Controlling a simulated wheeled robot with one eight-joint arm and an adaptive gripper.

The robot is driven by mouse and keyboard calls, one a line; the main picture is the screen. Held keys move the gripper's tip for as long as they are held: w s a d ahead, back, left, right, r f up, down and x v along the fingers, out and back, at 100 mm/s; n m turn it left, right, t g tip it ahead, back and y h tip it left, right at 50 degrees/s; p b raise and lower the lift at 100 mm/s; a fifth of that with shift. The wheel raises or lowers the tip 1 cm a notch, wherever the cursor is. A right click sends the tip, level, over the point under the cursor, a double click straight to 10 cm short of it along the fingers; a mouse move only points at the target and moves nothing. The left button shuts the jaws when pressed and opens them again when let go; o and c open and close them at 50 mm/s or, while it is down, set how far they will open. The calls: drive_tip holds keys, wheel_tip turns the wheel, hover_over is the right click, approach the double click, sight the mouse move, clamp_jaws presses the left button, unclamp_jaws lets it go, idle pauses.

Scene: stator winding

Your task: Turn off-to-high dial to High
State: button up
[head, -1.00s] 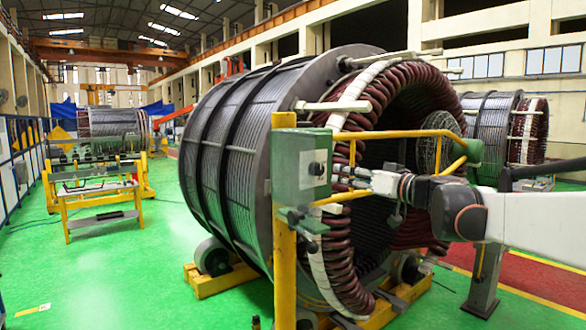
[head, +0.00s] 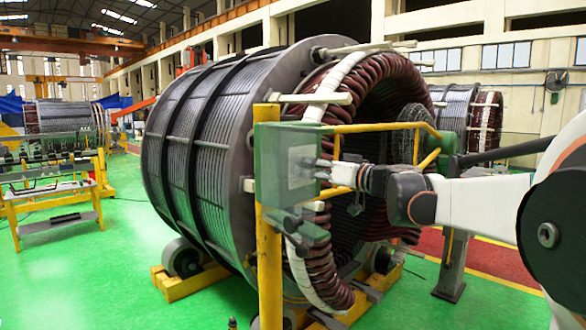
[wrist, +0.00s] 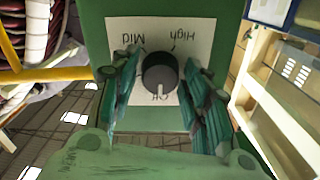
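The off-to-high dial (wrist: 159,72) is a round dark knob on a white label plate (wrist: 118,30) on a green control box. In the wrist view the labels are upside down: Off below the knob, Mid at upper left, High at upper right. The knob's pale pointer points down at Off. My gripper (wrist: 161,92) is open, with one teal finger on each side of the knob and gaps showing; I see no clear contact. In the head view, my gripper (head: 317,170) is at the front of the green control box (head: 270,160), and the knob is too small to make out.
A yellow post (head: 270,260) carries the box, and a yellow rail (head: 385,128) runs off to its right. The large stator (head: 200,150) with red-brown windings stands close behind.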

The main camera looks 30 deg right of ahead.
drive_tip(key=c, duration=0.5)
